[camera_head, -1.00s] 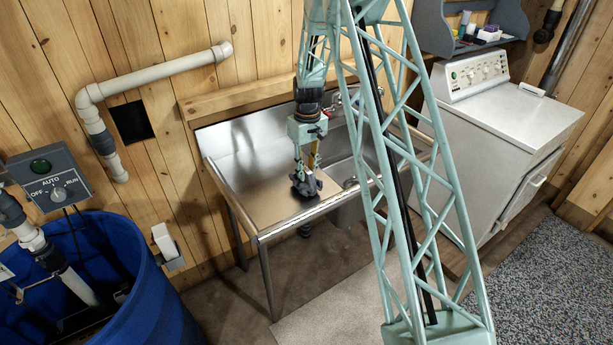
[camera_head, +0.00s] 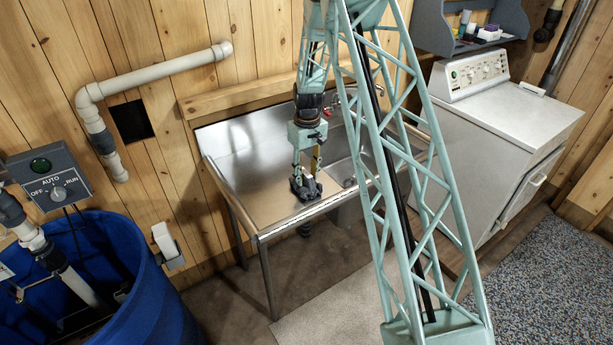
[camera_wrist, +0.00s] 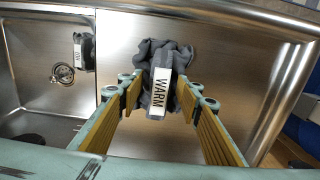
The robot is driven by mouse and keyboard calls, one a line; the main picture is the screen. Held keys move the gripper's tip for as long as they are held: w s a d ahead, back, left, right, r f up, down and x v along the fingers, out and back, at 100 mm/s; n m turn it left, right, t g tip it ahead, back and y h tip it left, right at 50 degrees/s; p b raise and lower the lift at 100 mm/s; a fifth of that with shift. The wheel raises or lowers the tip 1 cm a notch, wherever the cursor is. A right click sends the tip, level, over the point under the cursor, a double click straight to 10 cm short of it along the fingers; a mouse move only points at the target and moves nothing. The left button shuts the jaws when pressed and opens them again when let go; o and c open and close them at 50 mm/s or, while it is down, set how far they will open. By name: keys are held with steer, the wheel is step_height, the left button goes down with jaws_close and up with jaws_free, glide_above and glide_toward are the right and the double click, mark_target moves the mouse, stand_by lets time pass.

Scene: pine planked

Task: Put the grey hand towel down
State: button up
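The grey hand towel (camera_head: 305,189) lies crumpled on the flat drainboard (camera_head: 262,204), left of the sink bowl. In the wrist view the towel (camera_wrist: 150,48) sits between and beyond the fingers, with a white label reading WARM (camera_wrist: 161,91) across its middle. My gripper (camera_head: 306,176) points straight down over the towel. Its fingers stand apart on either side of the towel, and in the wrist view the gripper (camera_wrist: 160,87) shows a gap on both sides of the label. The towel's underside is hidden.
The sink bowl (camera_wrist: 40,55) with its drain (camera_wrist: 63,73) lies beside the drainboard, and a small dark labelled item (camera_wrist: 84,52) is at its edge. A white appliance (camera_head: 500,130) stands to the right, a blue barrel (camera_head: 150,300) at front left. The drainboard around the towel is clear.

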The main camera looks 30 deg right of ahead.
steer(key=shift+r, duration=0.2)
step_height(320, 180, up, 12)
stand_by(1.0)
stand_by(0.6)
